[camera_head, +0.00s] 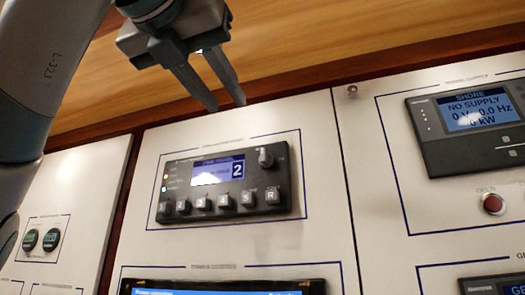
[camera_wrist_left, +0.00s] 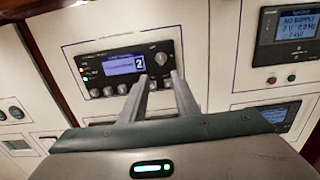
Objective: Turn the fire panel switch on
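The fire panel (camera_head: 225,179) is a dark unit with a lit blue display showing a 2, small indicator lights at its left and a row of buttons below. Its rotary switch (camera_head: 266,157) is a dark knob at the upper right. The panel also shows in the left wrist view (camera_wrist_left: 110,63), with the knob (camera_wrist_left: 161,58) just above the fingertips. My left gripper (camera_head: 227,105) is open and empty, its two fingers apart, above the panel in the head view and apart from the knob. The finger tips hide some buttons in the wrist view. My right gripper is not in view.
A shore supply unit (camera_head: 470,124) with a lit display is on the right panel, with a red button (camera_head: 493,204) below it. Another screen (camera_head: 225,287) is below the fire panel. A wooden surface (camera_head: 330,30) runs above.

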